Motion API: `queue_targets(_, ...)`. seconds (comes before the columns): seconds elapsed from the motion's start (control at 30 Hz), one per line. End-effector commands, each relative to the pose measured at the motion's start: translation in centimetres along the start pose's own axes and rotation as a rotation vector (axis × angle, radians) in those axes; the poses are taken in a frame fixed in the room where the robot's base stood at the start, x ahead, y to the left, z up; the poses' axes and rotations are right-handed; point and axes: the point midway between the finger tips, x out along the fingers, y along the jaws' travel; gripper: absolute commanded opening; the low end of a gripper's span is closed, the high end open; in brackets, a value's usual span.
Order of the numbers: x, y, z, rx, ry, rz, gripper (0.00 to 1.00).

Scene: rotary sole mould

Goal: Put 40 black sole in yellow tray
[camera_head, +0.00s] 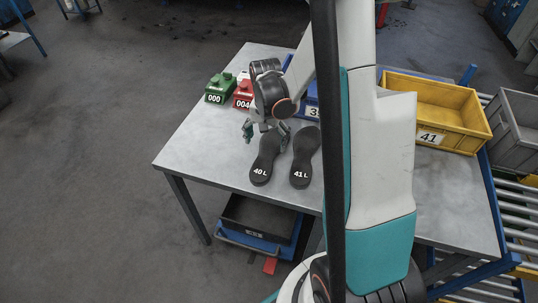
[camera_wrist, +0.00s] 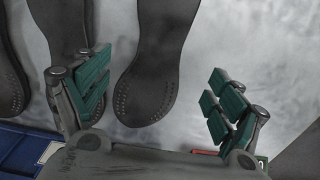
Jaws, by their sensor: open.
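The black sole marked 40 L (camera_head: 262,160) lies flat on the grey table. A black sole marked 41 L (camera_head: 303,160) lies just to its right. My gripper (camera_head: 265,135) is open and empty at the far end of the 40 L sole. In the wrist view a dark sole end (camera_wrist: 148,95) lies between the spread fingers of my gripper (camera_wrist: 160,68), apart from both pads; its label is not visible there. The yellow tray (camera_head: 462,143), labelled 41, stands at the right of the table and looks empty. My arm hides part of it.
A green block marked 000 (camera_head: 216,91) and a red block marked 004 (camera_head: 243,98) stand behind my gripper. A blue tray (camera_head: 312,100) is partly hidden by my arm. A grey crate (camera_head: 516,125) stands on rollers at the right. The table's left part is clear.

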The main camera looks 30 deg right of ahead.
Motion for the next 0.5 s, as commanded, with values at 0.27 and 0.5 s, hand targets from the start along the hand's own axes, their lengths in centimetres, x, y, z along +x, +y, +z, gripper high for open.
queue_targets(0.27,4.0,0.3,-0.3,0.000,0.001,0.000,0.87)
queue_targets(0.5,4.8,0.3,-0.3,0.001,0.003,0.000,0.87)
